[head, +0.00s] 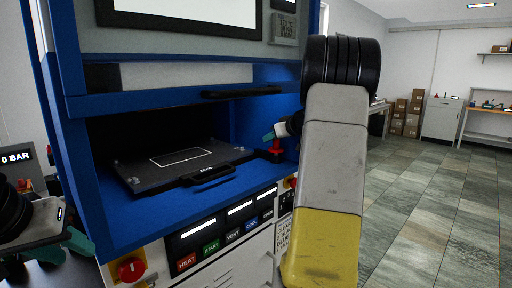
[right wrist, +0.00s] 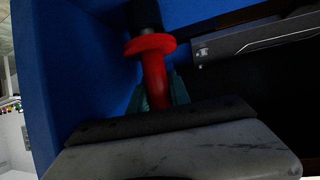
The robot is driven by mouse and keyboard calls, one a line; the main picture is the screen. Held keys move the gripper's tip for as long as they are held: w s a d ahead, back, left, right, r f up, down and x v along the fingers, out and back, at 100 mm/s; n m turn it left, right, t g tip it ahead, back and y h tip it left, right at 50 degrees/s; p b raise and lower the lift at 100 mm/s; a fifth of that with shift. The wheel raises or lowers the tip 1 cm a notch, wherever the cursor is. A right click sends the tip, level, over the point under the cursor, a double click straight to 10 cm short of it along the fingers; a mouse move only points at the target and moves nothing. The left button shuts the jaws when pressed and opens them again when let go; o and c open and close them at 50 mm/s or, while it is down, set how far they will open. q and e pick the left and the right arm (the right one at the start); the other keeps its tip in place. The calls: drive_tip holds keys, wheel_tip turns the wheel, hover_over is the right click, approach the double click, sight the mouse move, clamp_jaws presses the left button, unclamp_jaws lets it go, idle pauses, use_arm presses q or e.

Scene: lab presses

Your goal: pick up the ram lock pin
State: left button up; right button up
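The ram lock pin is red with a wide red collar and a black top. It stands upright at the right front of the blue press bay in the head view (head: 275,150). It fills the upper middle of the right wrist view (right wrist: 153,72). My right gripper (right wrist: 157,93) has its teal fingers on either side of the red shaft, below the collar; whether they touch it is unclear. In the head view my right arm hides most of that gripper. My left gripper (head: 68,247) is at the lower left, away from the pin, its teal fingers apart and empty.
A black platen (head: 185,166) with a front handle lies in the bay beside the pin. The blue bay wall (right wrist: 85,85) stands close to the right gripper. A button panel (head: 225,228) and a red knob (head: 131,268) are below. Open floor lies to the right.

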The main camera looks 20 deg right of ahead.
clamp_jaws()
drive_tip(key=shift+r, duration=0.2)
